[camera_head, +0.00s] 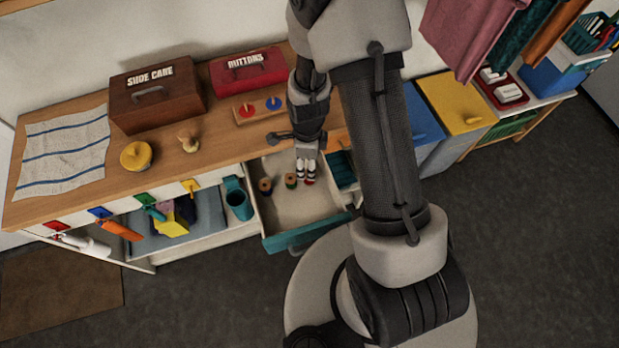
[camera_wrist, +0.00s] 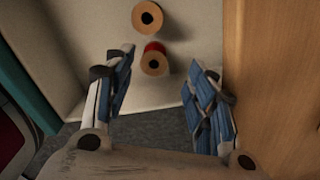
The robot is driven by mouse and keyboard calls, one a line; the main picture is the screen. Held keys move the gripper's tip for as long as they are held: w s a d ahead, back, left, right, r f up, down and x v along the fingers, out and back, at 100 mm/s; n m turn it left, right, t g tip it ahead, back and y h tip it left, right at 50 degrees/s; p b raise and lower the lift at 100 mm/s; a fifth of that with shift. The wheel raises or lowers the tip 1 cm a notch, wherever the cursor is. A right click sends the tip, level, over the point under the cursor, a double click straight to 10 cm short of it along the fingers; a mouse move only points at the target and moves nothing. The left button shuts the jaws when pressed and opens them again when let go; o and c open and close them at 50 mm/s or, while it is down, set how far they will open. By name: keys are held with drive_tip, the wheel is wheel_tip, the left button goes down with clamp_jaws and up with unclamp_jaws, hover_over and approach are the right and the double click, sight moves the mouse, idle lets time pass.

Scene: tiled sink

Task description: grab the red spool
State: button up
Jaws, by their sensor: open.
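The red spool stands in the open drawer, with its pale wooden top and a strip of red thread showing in the wrist view (camera_wrist: 151,47). In the head view only a small bit of red (camera_head: 310,183) shows below my fingertips; the rest is hidden. My gripper (camera_head: 306,168) reaches down into the drawer. In the wrist view its two fingers (camera_wrist: 160,66) are spread apart, with the red spool between or just beyond the tips. I see no clear contact with it.
Another spool (camera_wrist: 147,18) stands close to the red one in the wrist view. The wooden counter (camera_head: 225,150) overhangs behind.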

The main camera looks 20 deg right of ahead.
drive_tip(key=f, duration=0.1)
drive_tip(key=f+b, duration=0.1)
drive_tip(key=f, duration=0.1)
drive_tip(key=f+b, duration=0.1)
drive_tip(key=f, duration=0.1)
drive_tip(key=shift+s+a+f, duration=0.1)
drive_tip(key=shift+s+f, duration=0.1)
drive_tip(key=shift+s, duration=0.15)
drive_tip(key=shift+f, duration=0.4)
drive_tip(key=shift+r, duration=0.1)
drive_tip(key=c, duration=1)
